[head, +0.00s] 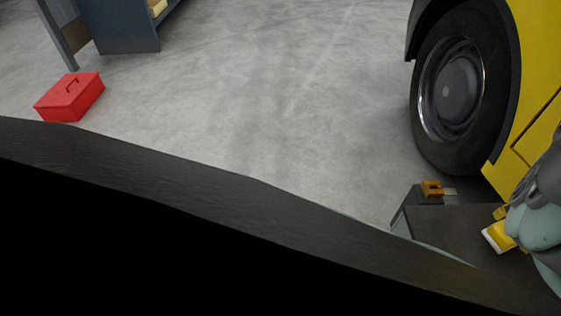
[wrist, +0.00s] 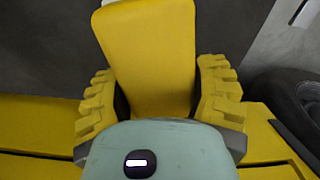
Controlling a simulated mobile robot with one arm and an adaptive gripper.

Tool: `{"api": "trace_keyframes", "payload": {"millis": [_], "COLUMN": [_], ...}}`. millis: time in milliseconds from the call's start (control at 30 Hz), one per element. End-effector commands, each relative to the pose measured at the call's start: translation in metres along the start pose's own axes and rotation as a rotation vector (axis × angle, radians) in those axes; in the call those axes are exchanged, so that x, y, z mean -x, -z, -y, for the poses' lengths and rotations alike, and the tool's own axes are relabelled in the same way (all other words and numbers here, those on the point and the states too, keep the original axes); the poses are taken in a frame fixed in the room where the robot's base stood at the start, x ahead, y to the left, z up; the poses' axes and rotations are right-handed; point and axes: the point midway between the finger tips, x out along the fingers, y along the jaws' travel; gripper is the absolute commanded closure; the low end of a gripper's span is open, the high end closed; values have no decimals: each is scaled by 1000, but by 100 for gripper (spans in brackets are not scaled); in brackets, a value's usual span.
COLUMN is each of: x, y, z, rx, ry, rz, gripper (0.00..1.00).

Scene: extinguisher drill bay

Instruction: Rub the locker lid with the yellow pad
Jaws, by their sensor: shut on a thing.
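The yellow pad (head: 497,237) shows at the lower right of the head view, with a pale lower edge. It also fills the upper middle of the wrist view (wrist: 148,50). My gripper (head: 505,214) has its ridged yellow fingers on both sides of the pad in the wrist view (wrist: 157,92) and is shut on it. The dark grey locker lid (head: 455,225) lies beneath the pad in the head view, and a dark surface, likely the lid, shows in the wrist view (wrist: 45,50). I cannot tell whether the pad touches the lid.
An orange-brown object (head: 432,188) with a pale flat part sits at the lid's far edge. A yellow vehicle (head: 540,60) with a black wheel (head: 450,90) stands just behind. A red box (head: 70,97) and a blue-grey stand (head: 125,28) are at left. The middle floor is clear.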

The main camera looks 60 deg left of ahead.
Motion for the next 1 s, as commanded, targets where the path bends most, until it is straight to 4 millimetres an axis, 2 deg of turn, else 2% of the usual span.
{"api": "trace_keyframes", "payload": {"millis": [33, 200, 567, 1000], "x": [10, 24, 24, 56], "y": [0, 0, 0, 0], "z": [0, 0, -1, -1], "rx": [-1, -1, -1, -1], "ry": [0, 0, 0, 0], "rz": [0, 0, 0, 0], "gripper": [79, 79, 79, 79]}}
